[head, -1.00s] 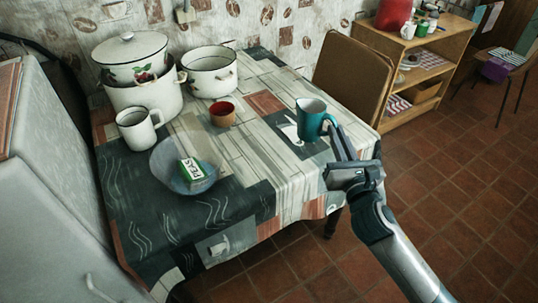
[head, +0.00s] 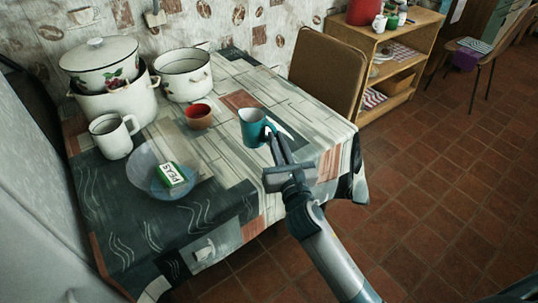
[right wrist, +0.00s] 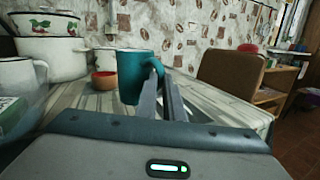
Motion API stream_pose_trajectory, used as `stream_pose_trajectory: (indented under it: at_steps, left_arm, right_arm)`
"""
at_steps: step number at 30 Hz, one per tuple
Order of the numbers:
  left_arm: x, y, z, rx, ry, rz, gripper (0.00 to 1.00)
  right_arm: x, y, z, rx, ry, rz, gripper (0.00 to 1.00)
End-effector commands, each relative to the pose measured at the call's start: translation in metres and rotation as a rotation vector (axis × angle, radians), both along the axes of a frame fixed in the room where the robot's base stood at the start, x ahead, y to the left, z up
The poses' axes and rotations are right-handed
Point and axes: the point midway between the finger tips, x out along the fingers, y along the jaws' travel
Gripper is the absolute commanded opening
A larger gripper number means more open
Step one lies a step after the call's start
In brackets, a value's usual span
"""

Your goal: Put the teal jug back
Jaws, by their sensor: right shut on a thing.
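The teal jug (head: 252,129) is upright over the right half of the table, right of the red cup. My right gripper (head: 275,145) comes from the lower right and is shut on the jug's handle. In the right wrist view the jug (right wrist: 131,76) stands just beyond the fingertips (right wrist: 160,78), its handle between them. I cannot tell whether its base touches the cloth. My left gripper is not in view.
On the table (head: 225,178) are a red cup (head: 198,117), a white mug (head: 112,137), a glass bowl (head: 143,172) with a peas box (head: 172,175), an open pot (head: 184,77) and a stacked lidded pot (head: 100,65). A brown chair (head: 328,70) stands behind. The table's middle is mostly clear.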

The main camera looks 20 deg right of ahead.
Motion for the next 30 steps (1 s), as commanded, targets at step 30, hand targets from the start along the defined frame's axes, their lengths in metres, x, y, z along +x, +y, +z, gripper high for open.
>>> stream_pose_trajectory:
  at_steps: [30]
  left_arm:
    - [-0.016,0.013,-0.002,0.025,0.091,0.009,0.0]
  right_arm:
    - [0.01,0.018,-0.052,0.001,-0.001,0.0,0.0]
